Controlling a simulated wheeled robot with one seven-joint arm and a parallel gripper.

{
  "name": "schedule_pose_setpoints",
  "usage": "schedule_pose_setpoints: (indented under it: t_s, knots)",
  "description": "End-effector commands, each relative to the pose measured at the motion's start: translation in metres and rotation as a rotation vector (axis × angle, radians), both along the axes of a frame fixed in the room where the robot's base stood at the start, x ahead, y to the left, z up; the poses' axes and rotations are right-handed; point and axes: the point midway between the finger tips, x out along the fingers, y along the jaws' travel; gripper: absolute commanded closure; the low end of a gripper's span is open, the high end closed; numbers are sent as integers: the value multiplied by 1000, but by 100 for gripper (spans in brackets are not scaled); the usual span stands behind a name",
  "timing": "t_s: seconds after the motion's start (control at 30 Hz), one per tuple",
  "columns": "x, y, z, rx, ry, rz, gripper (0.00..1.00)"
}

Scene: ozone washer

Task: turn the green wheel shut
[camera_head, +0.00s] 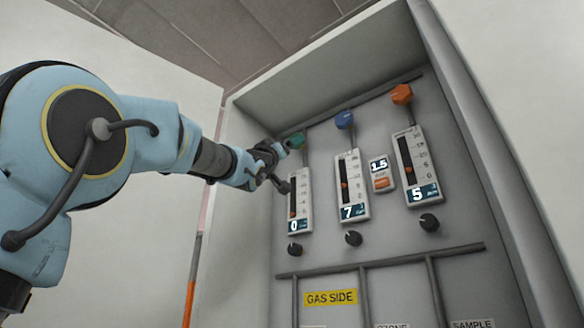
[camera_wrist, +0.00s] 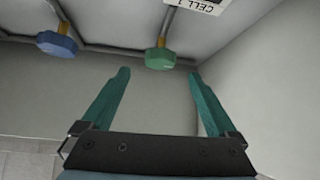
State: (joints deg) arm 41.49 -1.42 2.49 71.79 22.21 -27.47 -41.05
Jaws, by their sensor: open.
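The green wheel (camera_head: 296,141) sits at the top of the leftmost flow meter in the head view, on the cabinet's back panel. In the wrist view the green wheel (camera_wrist: 158,59) is on a brass stem, just beyond and between the fingertips. My gripper (camera_head: 277,165) is beside and below the wheel in the head view. Its two teal fingers (camera_wrist: 160,73) are spread apart in the wrist view with nothing between them. I cannot tell whether a finger touches the wheel. The left meter (camera_head: 298,200) under the wheel reads 0.
A blue wheel (camera_head: 344,120) and an orange wheel (camera_head: 402,94) stand to the right; the blue one (camera_wrist: 57,45) is left in the wrist view. Their meters read 7 and 5. Black knobs (camera_head: 353,239) sit below. The cabinet's side wall (camera_wrist: 262,95) is close on the wrist view's right.

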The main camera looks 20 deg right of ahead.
Motion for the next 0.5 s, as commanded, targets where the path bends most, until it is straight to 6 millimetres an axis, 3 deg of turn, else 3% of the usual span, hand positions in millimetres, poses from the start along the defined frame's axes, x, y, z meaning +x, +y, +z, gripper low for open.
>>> schedule_pose_setpoints:
  t_s: [0.03, 0.2, 0.5]
  knots:
    - [-4, 5, -10, 0, 0, 1, 6]
    - [-10, 15, -20, 1, 1, 1, 6]
    - [-12, 17, -20, -1, 1, 0, 6]
